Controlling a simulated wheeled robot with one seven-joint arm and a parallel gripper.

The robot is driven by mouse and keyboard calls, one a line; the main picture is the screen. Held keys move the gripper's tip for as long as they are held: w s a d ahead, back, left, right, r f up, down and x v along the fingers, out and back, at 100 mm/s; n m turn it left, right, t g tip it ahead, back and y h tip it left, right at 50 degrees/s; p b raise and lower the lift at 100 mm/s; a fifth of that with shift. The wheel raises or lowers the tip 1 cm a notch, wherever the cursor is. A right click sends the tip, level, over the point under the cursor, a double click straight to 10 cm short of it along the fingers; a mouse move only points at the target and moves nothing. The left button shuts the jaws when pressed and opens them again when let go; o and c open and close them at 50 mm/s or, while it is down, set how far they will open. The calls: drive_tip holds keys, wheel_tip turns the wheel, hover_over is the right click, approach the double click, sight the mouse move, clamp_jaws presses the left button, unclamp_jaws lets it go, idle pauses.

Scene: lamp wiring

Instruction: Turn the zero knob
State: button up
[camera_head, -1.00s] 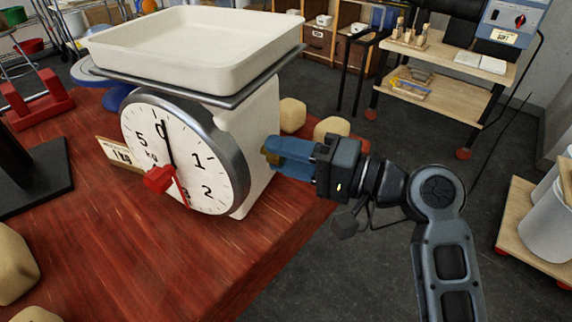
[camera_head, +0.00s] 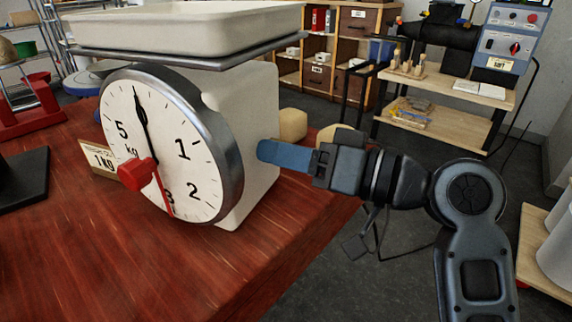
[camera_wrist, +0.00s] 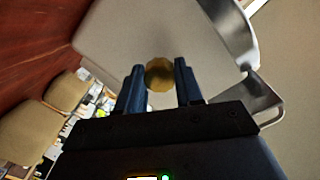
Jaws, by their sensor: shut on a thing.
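The white kitchen scale (camera_head: 255,115) stands on the red table, with its round dial (camera_head: 185,130) facing front left. The black needle points up over the top mark, covering the zero numeral. A red piece (camera_head: 138,174) with a red hand sits on the dial, the hand pointing near 3. My gripper (camera_head: 262,150) reaches in from the right to the scale's side. In the wrist view, the round brass zero knob (camera_wrist: 160,75) sits between the two blue fingers against the white side; the fingers are shut on it. In the head view the finger hides the knob.
A white tray (camera_head: 185,28) rests on top of the scale. Tan lumps (camera_head: 292,124) lie behind my gripper, and a price card (camera_head: 103,160) stands left of the dial. The table front is clear; a bench (camera_head: 440,110) stands behind.

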drive_tip(key=shift+f+n+b, duration=0.15)
drive_tip(key=shift+n+b, duration=0.15)
drive_tip(key=shift+n, duration=0.1)
drive_tip(key=o, duration=1)
drive_tip(key=shift+o, duration=0.2)
drive_tip(key=v, duration=0.7)
drive_tip(key=shift+s+d, duration=0.25)
drive_tip(key=shift+d, duration=0.1)
